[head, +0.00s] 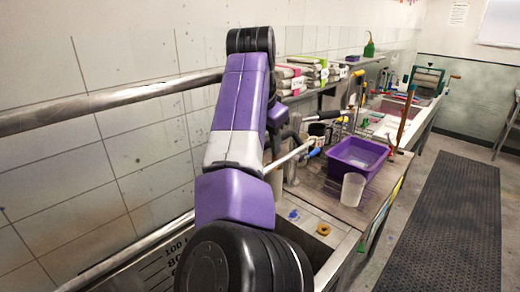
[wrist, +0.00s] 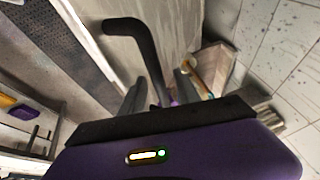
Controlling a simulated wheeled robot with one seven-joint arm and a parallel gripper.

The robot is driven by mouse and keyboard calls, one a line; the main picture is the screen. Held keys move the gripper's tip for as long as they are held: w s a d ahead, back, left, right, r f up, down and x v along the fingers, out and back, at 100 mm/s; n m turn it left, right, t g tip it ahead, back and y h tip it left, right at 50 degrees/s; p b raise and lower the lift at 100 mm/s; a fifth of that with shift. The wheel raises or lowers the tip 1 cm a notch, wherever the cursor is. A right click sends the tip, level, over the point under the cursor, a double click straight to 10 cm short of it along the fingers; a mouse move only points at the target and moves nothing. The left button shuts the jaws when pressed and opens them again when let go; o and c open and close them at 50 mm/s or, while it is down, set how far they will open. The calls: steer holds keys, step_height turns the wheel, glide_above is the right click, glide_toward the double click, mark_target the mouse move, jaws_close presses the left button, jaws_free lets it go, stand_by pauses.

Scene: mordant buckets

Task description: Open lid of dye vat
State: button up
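In the wrist view my gripper (wrist: 160,92) has its two dark fingers apart, with a gap between them. A black bent bar (wrist: 133,26), shaped like a hooked handle, rises between or just beyond the fingers. I cannot tell whether they touch it or what it belongs to. A steel vessel wall with printed scale marks (head: 165,265), perhaps the dye vat, shows at the lower left of the head view. My arm covers much of that area. I cannot make out the vat's lid for certain, and my gripper is not clear in the head view.
A steel rail (head: 100,108) runs along the tiled wall. Right of my arm, a purple basin (head: 357,158) and a translucent cup (head: 353,190) stand on the counter. Folded cloths (head: 305,72) lie on a shelf. A dark floor mat (head: 450,220) at right is clear.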

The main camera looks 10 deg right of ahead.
steer(key=shift+b+v, duration=0.35)
steer(key=shift+v, duration=0.9)
steer(key=s+a+b, duration=0.1)
steer(key=s+a, duration=0.1)
steer(key=s, duration=0.1)
steer(key=s+a+b, duration=0.1)
steer(key=s+a, duration=0.1)
steer(key=s, duration=0.2)
steer(key=s+a+b, duration=0.1)
steer(key=s+a, duration=0.1)
steer(key=s, duration=0.1)
steer(key=shift+s+f, duration=0.1)
steer(key=shift+s, duration=0.2)
